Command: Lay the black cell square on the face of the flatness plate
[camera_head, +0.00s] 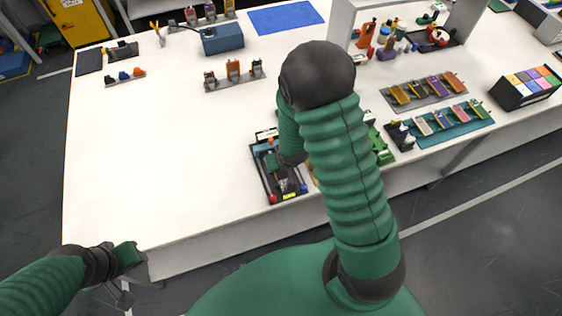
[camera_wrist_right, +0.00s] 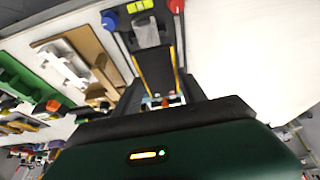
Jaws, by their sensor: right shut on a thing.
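The flatness plate (camera_head: 259,168) is a dark fixture near the table's front edge in the head view, with red and blue knobs and a yellow vial at its near end. It also shows at the top of the right wrist view (camera_wrist_right: 122,42). My right gripper (camera_head: 283,182) points down over this fixture and is shut on the black cell, which is hard to tell from the dark fixture behind it. The right wrist view shows my right gripper (camera_wrist_right: 149,36) between the knobs; contact with the plate cannot be told. My left gripper (camera_head: 130,285) is low beyond the table's left front corner; its jaws are unclear.
Green and brown fixtures (camera_wrist_right: 85,55) stand close beside the plate. A teal rack (camera_head: 450,127) and a grey rack (camera_head: 425,93) of coloured cells lie to the right. A blue box (camera_head: 222,38) and blue mat (camera_head: 285,17) are at the back.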

